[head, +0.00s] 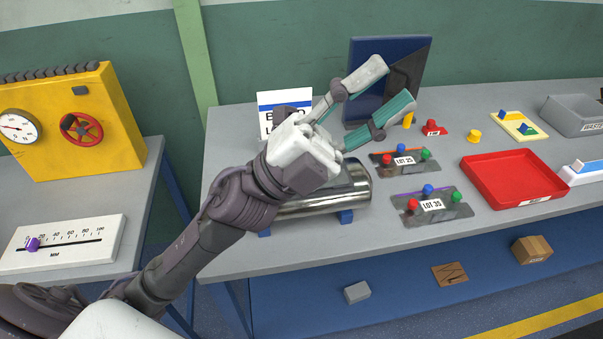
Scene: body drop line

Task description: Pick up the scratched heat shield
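A shiny silver curved metal piece (322,199) lies on blue supports (346,216) at the front left of the grey table. It looks most like the heat shield, but I see no clear scratch on it. My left arm and wrist cover its upper left part. My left gripper (397,82) is beyond it, with its two grey and teal fingers spread wide. Nothing is between the fingers. They are in front of a dark blue upright panel (362,52); I cannot tell the gap. My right gripper is not in view.
On the grey table (395,240) are the LOT 25 plate (386,170), the LOT 35 plate (455,211), a red tray (538,164) and a grey bin (570,105). A white sign (268,99) stands behind my wrist. A yellow gauge box (60,145) is at left.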

